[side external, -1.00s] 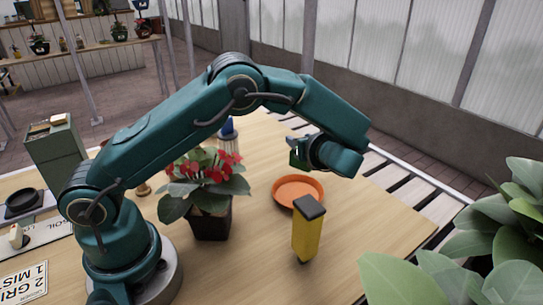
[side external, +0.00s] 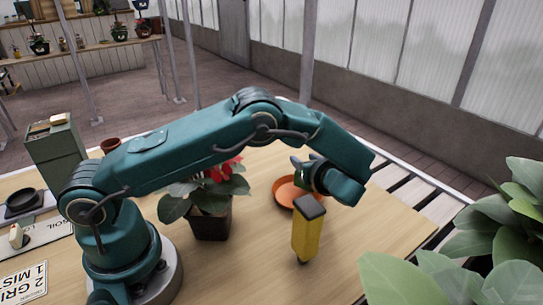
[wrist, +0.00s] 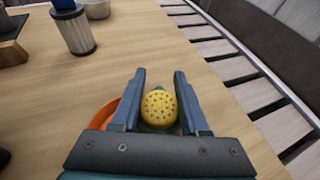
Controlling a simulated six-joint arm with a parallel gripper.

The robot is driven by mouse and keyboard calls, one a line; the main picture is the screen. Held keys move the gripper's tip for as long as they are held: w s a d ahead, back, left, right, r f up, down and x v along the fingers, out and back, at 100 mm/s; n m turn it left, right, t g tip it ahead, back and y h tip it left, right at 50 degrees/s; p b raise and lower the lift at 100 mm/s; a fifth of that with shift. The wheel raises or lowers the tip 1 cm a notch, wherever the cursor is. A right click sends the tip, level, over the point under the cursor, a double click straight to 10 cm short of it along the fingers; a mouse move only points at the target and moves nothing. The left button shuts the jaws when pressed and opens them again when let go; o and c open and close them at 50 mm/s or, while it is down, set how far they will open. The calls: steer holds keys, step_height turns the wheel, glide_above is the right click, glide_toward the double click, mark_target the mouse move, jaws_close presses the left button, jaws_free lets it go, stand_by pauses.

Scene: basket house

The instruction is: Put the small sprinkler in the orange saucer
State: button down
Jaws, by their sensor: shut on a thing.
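The orange saucer (side external: 284,192) lies on the table behind the yellow bottle, partly hidden by my gripper. My gripper (side external: 300,184) is low over the saucer, pointing down. In the wrist view, my gripper (wrist: 158,98) is shut on the small sprinkler (wrist: 159,108), whose round yellow face with dark holes shows between the fingers. The saucer's orange rim (wrist: 103,116) shows to the left of the fingers and below the sprinkler. I cannot tell whether the sprinkler touches the saucer. In the side view the sprinkler is mostly hidden by my gripper.
A yellow bottle with a dark cap (side external: 307,232) stands close in front of the saucer. A potted plant with red flowers (side external: 211,205) stands to the left. A ribbed grey cylinder (wrist: 76,32) and a metal bowl (wrist: 96,8) stand farther off. The table's slatted edge (wrist: 245,80) is at the right.

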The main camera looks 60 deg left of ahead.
steer(key=shift+f, duration=0.15)
steer(key=shift+c, duration=2.1)
jaws_free()
